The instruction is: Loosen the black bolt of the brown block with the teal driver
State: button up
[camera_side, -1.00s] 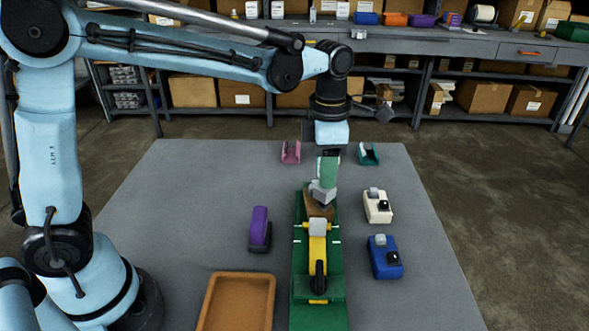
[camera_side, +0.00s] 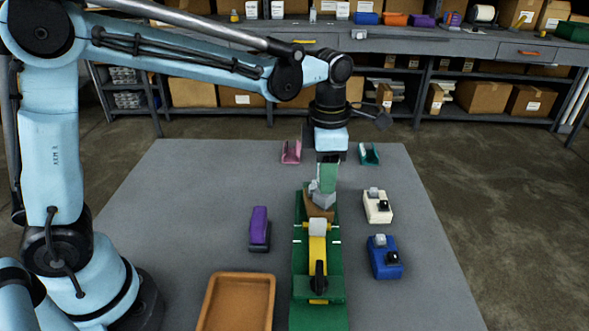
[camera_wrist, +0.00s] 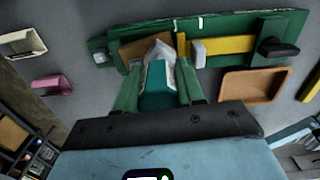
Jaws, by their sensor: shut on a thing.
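My gripper (camera_side: 328,180) has its two green fingers shut on the teal driver (camera_wrist: 157,85), seen best in the wrist view. The driver's grey nose (camera_side: 322,194) points down onto the brown block (camera_side: 318,211). The nose also shows against the block (camera_wrist: 132,50) in the wrist view. The black bolt is not visible; the nose and fingers cover that part of the block. I cannot tell whether the nose is seated on it. The block sits in the green fixture (camera_side: 333,270), behind a yellow clamp (camera_side: 317,249) with a black handle.
Left of the fixture are a purple-topped block (camera_side: 259,226) and an empty orange-brown tray (camera_side: 211,315). At right are a white block (camera_side: 377,207) and a blue block (camera_side: 385,260). Pink (camera_side: 291,153) and teal (camera_side: 369,155) holders stand behind. Bare table lies between them.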

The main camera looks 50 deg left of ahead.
jog(key=shift+f, duration=0.3)
dwell(0.5)
jog(key=n, duration=0.3)
jog(key=shift+n, duration=0.3)
jog(key=shift+m, duration=0.8)
jog(key=shift+r, duration=2.5)
